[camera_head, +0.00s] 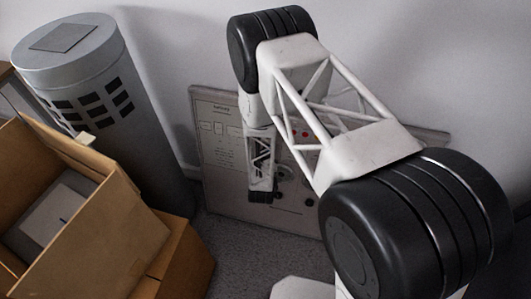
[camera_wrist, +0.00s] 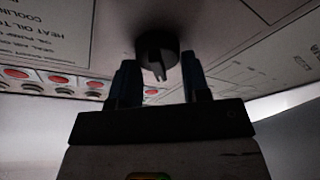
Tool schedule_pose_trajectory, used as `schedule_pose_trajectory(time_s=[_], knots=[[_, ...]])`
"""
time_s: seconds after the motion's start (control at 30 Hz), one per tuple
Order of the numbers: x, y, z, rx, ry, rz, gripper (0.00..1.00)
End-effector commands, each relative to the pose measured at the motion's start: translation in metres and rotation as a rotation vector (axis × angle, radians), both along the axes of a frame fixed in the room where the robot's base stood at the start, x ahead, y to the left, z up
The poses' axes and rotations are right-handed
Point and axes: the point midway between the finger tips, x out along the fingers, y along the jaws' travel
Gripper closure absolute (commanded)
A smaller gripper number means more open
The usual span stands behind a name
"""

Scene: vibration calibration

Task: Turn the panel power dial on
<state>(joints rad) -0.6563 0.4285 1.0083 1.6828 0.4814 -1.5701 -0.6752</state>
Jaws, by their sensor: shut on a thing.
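The panel (camera_head: 222,190) is a pale upright board against the back wall, with printed diagrams, small coloured lights and knobs. My arm hides much of it in the head view. In the wrist view the panel (camera_wrist: 115,25) fills the upper part. A round black dial (camera_wrist: 157,48) with a raised ridge stands out from it. My gripper (camera_wrist: 160,72) has one finger at each side of the dial and is shut on it. In the head view my gripper's end is close to the panel, and its fingers cannot be made out.
In the wrist view a row of red round buttons (camera_wrist: 61,79) is left of the dial. In the head view a grey cylinder (camera_head: 135,130) stands left of the panel. Open cardboard boxes (camera_head: 115,225) are at the lower left. Grey carpet (camera_head: 240,250) lies clear before the panel.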

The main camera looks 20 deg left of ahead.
Motion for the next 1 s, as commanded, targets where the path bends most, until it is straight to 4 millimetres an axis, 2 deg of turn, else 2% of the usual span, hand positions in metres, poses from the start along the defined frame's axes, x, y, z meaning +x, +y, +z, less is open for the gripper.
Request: schedule_pose_trajectory(time_s=[0.27, 1.0], knots=[[-0.0006, -0.0001, 0.0006, 0.194, 0.000, -0.038, 0.81], [-0.0005, -0.0037, 0.0013, 0.880, -0.002, -0.178, 0.81]])
